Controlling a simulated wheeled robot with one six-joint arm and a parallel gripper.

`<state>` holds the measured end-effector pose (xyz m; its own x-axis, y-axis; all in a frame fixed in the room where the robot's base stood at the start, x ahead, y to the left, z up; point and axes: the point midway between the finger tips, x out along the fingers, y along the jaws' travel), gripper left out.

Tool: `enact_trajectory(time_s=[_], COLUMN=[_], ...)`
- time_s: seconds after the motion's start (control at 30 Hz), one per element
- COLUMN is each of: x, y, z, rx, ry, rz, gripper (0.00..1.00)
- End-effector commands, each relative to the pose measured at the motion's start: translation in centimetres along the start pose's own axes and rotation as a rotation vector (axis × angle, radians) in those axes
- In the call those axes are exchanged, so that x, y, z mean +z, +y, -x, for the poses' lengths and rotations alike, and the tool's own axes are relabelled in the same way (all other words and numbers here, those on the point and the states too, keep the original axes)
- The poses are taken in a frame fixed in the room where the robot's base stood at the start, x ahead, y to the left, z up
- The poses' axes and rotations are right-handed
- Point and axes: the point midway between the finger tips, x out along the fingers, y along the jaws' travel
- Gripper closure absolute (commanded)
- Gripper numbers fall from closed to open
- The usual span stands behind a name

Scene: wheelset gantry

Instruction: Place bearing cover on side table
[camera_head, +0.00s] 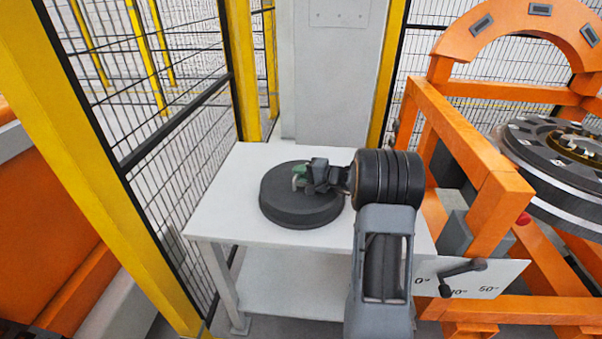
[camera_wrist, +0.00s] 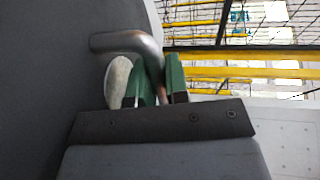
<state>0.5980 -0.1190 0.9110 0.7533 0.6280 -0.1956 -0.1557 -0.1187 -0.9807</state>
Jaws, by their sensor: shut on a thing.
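The bearing cover (camera_head: 290,212) is a dark grey round disc with a handle on top. In the head view it is at the white side table (camera_head: 218,215), over the middle of its top; I cannot tell whether it touches the surface. My gripper (camera_head: 300,176) is above the disc, shut on its handle. In the wrist view the green fingers (camera_wrist: 160,82) close around the metal handle (camera_wrist: 125,44), and the cover's dark face (camera_wrist: 60,80) fills the left side. The arm hides part of the table's right side.
A yellow-framed mesh fence (camera_head: 160,120) runs along the table's left, and a grey cabinet (camera_head: 335,75) stands behind it. An orange gantry (camera_head: 470,150) with a wheelset (camera_head: 550,150) stands right. A plate with a black lever (camera_head: 465,275) is near my arm. The table's left front is bare.

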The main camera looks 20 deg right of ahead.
Motion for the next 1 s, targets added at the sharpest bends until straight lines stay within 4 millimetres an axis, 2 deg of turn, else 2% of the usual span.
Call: enact_trajectory(time_s=[0.37, 0.4, 0.67, 1.0], x=[-0.03, -0.01, -0.01, 0.00], y=[0.16, 0.25, 0.14, -0.41], z=[-0.03, -0.04, -0.01, 0.09], rx=[-0.003, -0.001, -0.001, -0.001], ry=[0.000, 0.000, 0.000, 0.000], rz=[0.004, 0.002, 0.002, 0.001], gripper=[1.00, 0.84, 0.59, 0.59])
